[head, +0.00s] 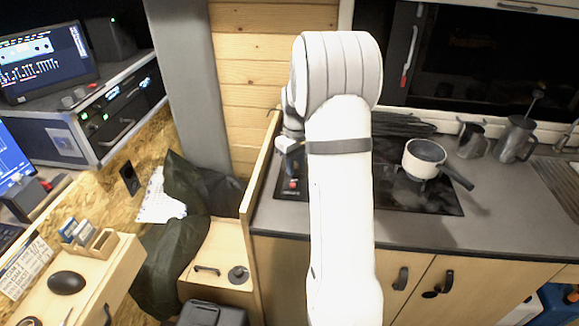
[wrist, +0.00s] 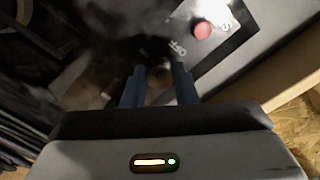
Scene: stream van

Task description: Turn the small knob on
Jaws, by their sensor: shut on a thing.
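The small knob (wrist: 158,76) shows in the wrist view as a dark, blurred round shape between the two blue fingers of my gripper (wrist: 160,88). The fingers are on either side of it, shut on it. The knob's exact angle cannot be told.
The black cooktop (head: 440,202) is set in a grey counter (head: 515,225). A white pot with a dark handle (head: 424,160) stands on its right side, with metal jugs (head: 515,140) behind. A wooden partition (head: 258,175) rises close on the left of the cooktop.

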